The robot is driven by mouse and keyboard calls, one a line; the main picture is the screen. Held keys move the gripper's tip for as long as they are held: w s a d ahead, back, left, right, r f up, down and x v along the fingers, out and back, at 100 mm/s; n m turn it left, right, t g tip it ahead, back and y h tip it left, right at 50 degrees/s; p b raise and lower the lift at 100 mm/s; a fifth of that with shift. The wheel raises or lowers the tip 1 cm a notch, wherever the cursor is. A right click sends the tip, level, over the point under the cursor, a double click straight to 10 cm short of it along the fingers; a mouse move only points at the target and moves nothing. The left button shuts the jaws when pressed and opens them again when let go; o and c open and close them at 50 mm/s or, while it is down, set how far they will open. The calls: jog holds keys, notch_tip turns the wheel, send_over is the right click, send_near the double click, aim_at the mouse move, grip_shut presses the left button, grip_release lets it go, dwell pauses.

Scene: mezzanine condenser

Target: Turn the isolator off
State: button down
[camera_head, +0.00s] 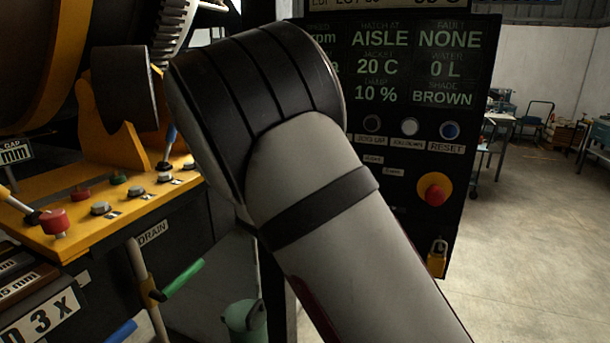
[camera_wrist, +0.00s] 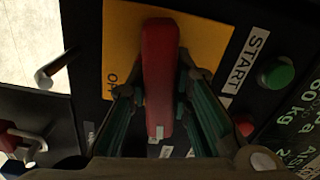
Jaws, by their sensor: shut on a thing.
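The isolator has a red bar handle (camera_wrist: 160,65) on a yellow plate (camera_wrist: 122,40), seen in the wrist view. The handle runs roughly up and down in that picture. Part of a label with the letter "O" shows at the plate's lower left; the rest is covered. My gripper (camera_wrist: 161,88) is shut on the handle, with one finger on each side of it. In the head view my arm crosses the middle, and neither the gripper nor the isolator shows.
In the wrist view a green button (camera_wrist: 276,72) beside a START label (camera_wrist: 244,60) sits right of the plate. In the head view a display panel (camera_head: 415,130) carries a red stop button (camera_head: 434,189). A yellow control ledge (camera_head: 110,215) stands left. Open floor lies at right.

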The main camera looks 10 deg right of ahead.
jog(key=m+b, duration=0.2)
jog(key=m, duration=0.1)
jog(key=shift+w+f+m, duration=0.1)
jog(key=shift+f+m, duration=0.05)
jog(key=shift+m, duration=0.25)
jog(key=m+b, duration=0.2)
jog(key=b, duration=0.1)
jog(key=shift+m, duration=0.3)
jog(key=m+b, duration=0.3)
jog(key=b, duration=0.1)
jog(key=shift+m+b, duration=0.3)
jog(key=shift+b, duration=0.1)
jog(key=shift+m+b, duration=0.5)
jog(key=shift+b, duration=0.2)
jog(key=c, duration=1.4)
grip_release()
jog(key=shift+c, duration=0.2)
jog(key=shift+r, duration=0.2)
